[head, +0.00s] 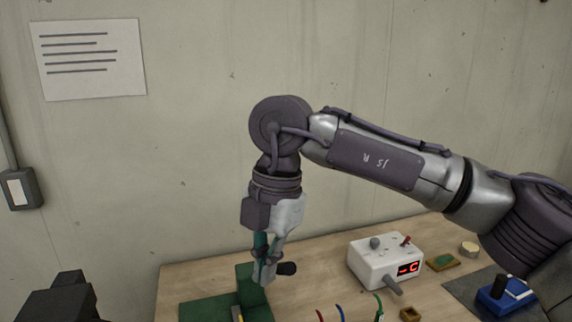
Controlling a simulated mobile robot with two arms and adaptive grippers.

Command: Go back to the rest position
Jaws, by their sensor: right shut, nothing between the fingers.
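My right arm comes in from the right and bends down at the elbow-like joint. Its gripper (265,276) points downward and is shut, with nothing held. It is in front of or over a green block-like fixture (251,287) with a black knob beside it. I cannot tell from this view whether the fingers touch the fixture. My left gripper does not show.
A wooden table (320,268) stands against a concrete wall. A dark shape (62,299) is at lower left.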

